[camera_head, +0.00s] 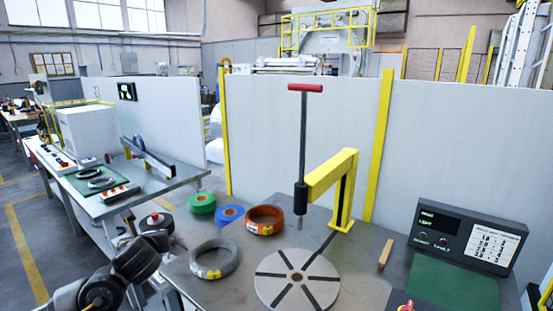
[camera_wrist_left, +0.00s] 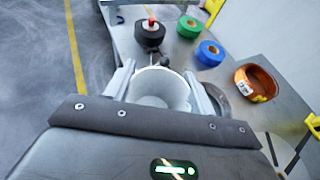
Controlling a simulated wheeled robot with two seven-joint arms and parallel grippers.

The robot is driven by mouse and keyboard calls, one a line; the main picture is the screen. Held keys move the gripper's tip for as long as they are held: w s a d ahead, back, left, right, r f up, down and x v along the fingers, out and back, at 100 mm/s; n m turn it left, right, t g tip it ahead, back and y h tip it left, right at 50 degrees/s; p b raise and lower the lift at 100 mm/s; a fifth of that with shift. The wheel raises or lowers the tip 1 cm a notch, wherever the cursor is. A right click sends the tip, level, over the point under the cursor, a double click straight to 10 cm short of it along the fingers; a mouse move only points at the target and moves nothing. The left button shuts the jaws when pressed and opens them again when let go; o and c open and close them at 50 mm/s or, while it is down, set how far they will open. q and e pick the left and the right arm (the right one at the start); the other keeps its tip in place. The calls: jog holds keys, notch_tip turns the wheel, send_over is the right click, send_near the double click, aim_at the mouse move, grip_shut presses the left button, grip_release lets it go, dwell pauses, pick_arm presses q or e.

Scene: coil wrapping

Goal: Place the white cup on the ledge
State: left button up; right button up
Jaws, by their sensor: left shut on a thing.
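The white cup (camera_wrist_left: 160,90) is between the two pale fingers of my left gripper (camera_wrist_left: 160,80) in the left wrist view. The fingers are closed against its sides, and I look down into its open, empty-looking mouth. In the head view my left arm comes in at the lower left, but the cup and fingers cannot be made out there. I cannot tell for sure which surface is the ledge. My right gripper is not in view.
The grey worktable (camera_head: 210,265) carries a grey coil (camera_head: 214,262), an orange coil (camera_head: 265,220), blue (camera_head: 230,214) and green (camera_head: 202,203) rolls, a black red-topped spool (camera_wrist_left: 150,33), a round turntable (camera_head: 297,279), a yellow post (camera_head: 342,195) and a control box (camera_head: 467,238).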

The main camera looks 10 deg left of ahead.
pick_arm(q)
jog(key=s+d+r+m+t+h, duration=0.1)
jog(key=s+d+r+m+h, duration=0.2)
jog(key=d, duration=0.6)
jog(key=s+d+r+m+h, duration=0.2)
jog(key=s+d+r+h, duration=0.1)
jog(key=d, duration=0.6)
jog(key=shift+s+d+r+m+t+h, duration=0.2)
jog(key=shift+s+r+m+t+h, duration=0.15)
jog(key=shift+s, duration=0.25)
